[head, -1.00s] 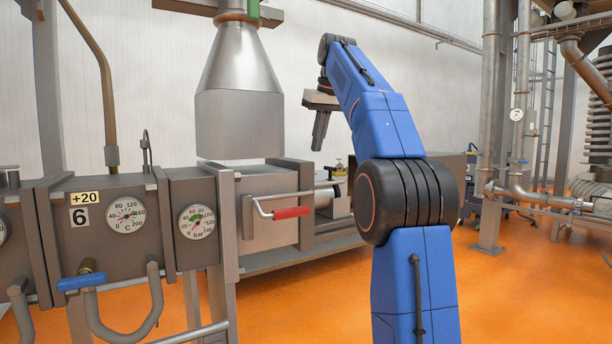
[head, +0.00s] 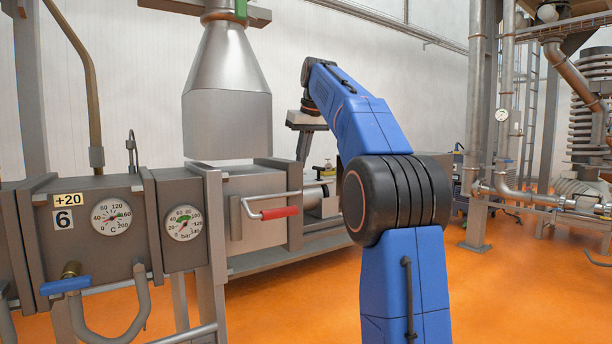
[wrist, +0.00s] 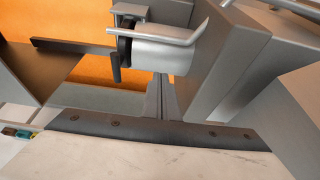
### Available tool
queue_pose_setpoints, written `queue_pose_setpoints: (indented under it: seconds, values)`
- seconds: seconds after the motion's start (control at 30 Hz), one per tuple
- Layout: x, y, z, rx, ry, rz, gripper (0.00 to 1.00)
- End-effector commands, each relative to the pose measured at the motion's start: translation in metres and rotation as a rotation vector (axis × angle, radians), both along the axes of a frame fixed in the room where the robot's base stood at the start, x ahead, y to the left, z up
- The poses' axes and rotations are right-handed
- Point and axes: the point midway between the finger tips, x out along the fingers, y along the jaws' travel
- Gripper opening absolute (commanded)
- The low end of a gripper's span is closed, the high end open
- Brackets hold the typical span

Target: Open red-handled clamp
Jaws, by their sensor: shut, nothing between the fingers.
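The red-handled clamp (head: 280,212) is on the front of the grey machine housing in the head view. In the wrist view the fingers (wrist: 163,98) also show as one thin closed pair. The red grip does not show in the wrist view. A bent metal rod (wrist: 160,38) shows there at the top, but I cannot tell whether it is the clamp's.
A steel hopper (head: 228,110) stands above the housing. Dial gauges (head: 185,223) and a blue-handled valve (head: 66,285) are at the left. A pipe frame (head: 487,150) stands at the right. The orange floor (head: 510,300) is clear in front.

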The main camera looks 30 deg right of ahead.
Motion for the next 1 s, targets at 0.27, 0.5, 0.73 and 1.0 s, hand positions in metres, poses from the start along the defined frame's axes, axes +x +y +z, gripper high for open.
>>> queue_pose_setpoints:
  seconds: [0.27,0.5,0.73,1.0]
  values:
    - [0.006,0.0,-0.038,-0.001,-0.001,-0.001,0.0]
    - [-0.017,-0.001,-0.043,-0.001,-0.001,0.0,0.0]
    - [-0.026,-0.001,-0.045,0.0,0.0,0.0,0.0]
    - [-0.026,-0.001,-0.045,0.0,0.0,0.0,0.0]
